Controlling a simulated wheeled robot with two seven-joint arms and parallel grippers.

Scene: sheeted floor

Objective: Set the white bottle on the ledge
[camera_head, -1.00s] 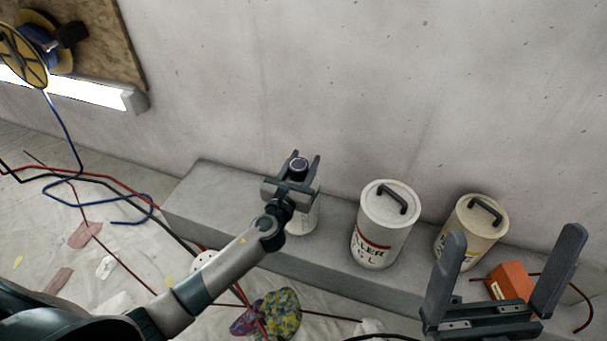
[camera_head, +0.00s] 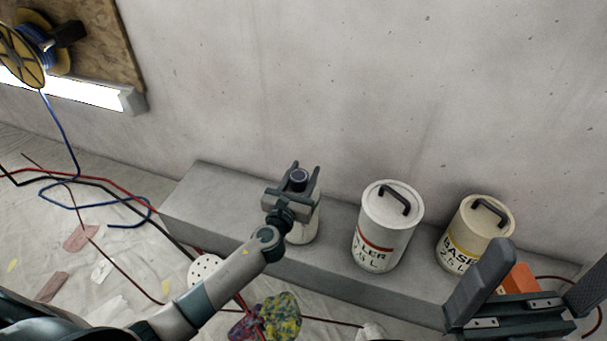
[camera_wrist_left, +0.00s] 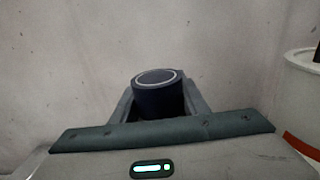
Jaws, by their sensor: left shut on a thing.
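The white bottle (camera_head: 304,229) has a dark cap and is upright in my left gripper (camera_head: 303,170). The gripper is shut on it near the top, and the gripper and wrist hide much of its body. In the left wrist view, the dark cap (camera_wrist_left: 158,94) stands between the fingers. The bottle is over the grey concrete ledge (camera_head: 215,198), left of the two cans; I cannot tell whether its base touches the ledge. My right gripper (camera_head: 550,260) is open and empty at the bottom right, in front of the ledge's right end.
A white can with a red band (camera_head: 388,232) and a cream can with a yellow label (camera_head: 474,232) stand on the ledge. An orange box (camera_head: 520,278) is partly behind my right gripper. Cables, a white perforated round thing (camera_head: 205,268) and a colourful rag (camera_head: 281,317) lie on the floor sheet.

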